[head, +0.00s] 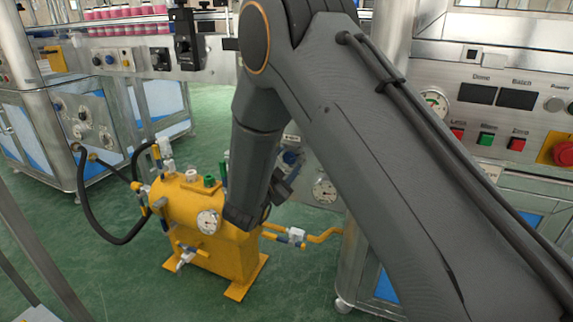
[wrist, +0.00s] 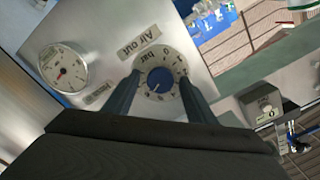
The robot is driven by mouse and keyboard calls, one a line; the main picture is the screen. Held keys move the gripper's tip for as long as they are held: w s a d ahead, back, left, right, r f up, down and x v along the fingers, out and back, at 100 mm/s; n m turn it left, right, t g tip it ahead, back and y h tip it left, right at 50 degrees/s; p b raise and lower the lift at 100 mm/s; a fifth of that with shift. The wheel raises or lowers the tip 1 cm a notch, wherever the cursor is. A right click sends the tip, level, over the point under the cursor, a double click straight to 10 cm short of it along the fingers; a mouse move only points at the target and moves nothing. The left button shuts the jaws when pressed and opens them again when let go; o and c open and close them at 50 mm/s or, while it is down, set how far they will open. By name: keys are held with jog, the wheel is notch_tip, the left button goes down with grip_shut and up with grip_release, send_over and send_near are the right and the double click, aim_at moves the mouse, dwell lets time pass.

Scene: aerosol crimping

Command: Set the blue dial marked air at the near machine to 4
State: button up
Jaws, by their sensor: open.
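The blue dial (wrist: 160,79) sits in a pale round scale ring marked "bar" on a grey panel in the wrist view. A label above it reads "Air out". Its pale pointer mark seems to point down and slightly left; the number it points at is too small to read. My gripper (wrist: 160,77) is open, with one dark finger on each side of the dial, over the ring. I cannot tell whether the fingers touch the dial.
A round gauge (wrist: 62,70) is left of the dial on the same panel. In the head view, a yellow tank (head: 210,230) with valves and hoses stands on the green floor (head: 110,275). A steel machine with a red button (head: 563,153) is at right.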

jog(key=c, duration=1.1)
jog(key=shift+o, duration=0.3)
jog(key=shift+n+p, duration=0.3)
jog(key=shift+p, duration=0.15)
jog(key=shift+r+n+p, duration=0.15)
jog(key=shift+n+p, duration=0.75)
jog(key=shift+p, duration=0.3)
jog(key=n+p, duration=0.3)
jog(key=shift+p, duration=0.35)
jog(key=n+p, duration=0.3)
jog(key=n, duration=0.1)
jog(key=shift+n+p, duration=1.1)
jog(key=shift+n, duration=0.8)
jog(key=shift+f, duration=0.2)
